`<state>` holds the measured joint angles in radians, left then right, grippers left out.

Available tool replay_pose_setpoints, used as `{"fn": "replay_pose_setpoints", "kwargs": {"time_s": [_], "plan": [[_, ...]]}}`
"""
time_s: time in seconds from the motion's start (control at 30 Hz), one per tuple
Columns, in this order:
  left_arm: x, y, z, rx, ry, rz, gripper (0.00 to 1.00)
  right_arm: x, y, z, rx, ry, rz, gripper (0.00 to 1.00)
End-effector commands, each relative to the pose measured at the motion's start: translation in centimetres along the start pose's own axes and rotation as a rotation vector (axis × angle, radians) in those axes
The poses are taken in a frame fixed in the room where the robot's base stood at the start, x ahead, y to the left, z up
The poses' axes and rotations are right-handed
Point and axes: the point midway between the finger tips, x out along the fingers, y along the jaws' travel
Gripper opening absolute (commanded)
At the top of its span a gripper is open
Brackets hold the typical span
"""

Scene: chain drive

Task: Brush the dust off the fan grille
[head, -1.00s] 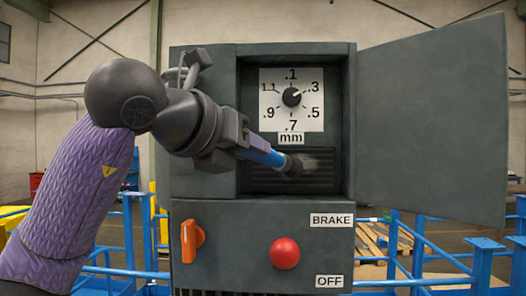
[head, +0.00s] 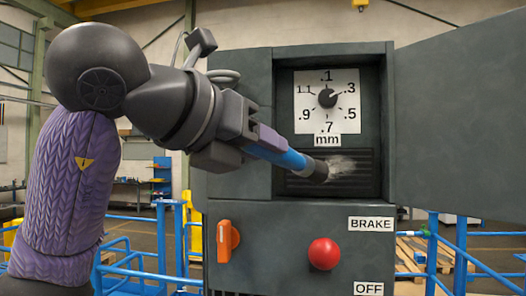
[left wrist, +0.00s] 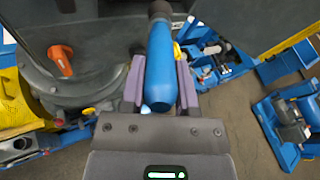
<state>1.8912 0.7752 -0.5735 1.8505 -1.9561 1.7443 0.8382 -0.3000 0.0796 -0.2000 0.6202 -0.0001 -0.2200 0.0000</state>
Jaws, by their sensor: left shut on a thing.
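My left gripper (head: 258,140) is shut on the blue handle of a brush (head: 283,155). The gripper fingers (left wrist: 160,85) and the blue brush handle (left wrist: 160,60) also show in the left wrist view. The brush's dark head points right, at the dark slotted fan grille (head: 350,185) in the open cabinet. Pale grey dust (head: 342,164) lies on the grille just right of the brush head. The brush tip is at or very near the grille; contact is hard to tell. My right gripper is not in view.
A dial (head: 327,97) marked in mm sits above the grille. The cabinet door (head: 460,125) stands open at right. Below are an orange switch (head: 227,241) and a red button (head: 324,254). Blue railings (head: 165,240) stand around the cabinet.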

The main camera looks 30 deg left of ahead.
Motion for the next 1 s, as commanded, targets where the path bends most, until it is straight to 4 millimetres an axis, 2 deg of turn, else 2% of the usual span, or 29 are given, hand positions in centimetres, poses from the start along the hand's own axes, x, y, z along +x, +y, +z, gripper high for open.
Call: {"fn": "replay_pose_setpoints", "kwargs": {"time_s": [0.27,0.57,1.0], "plan": [[-0.2,-0.1,0.0,0.000,-0.001,-0.001,0.00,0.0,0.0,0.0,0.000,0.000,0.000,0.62],[-2.5,-1.3,-1.0,0.000,-0.002,0.000,0.00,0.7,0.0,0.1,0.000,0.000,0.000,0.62],[-2.5,-1.3,-0.9,-0.001,0.000,0.000,0.00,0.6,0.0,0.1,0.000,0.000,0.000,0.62]]}}
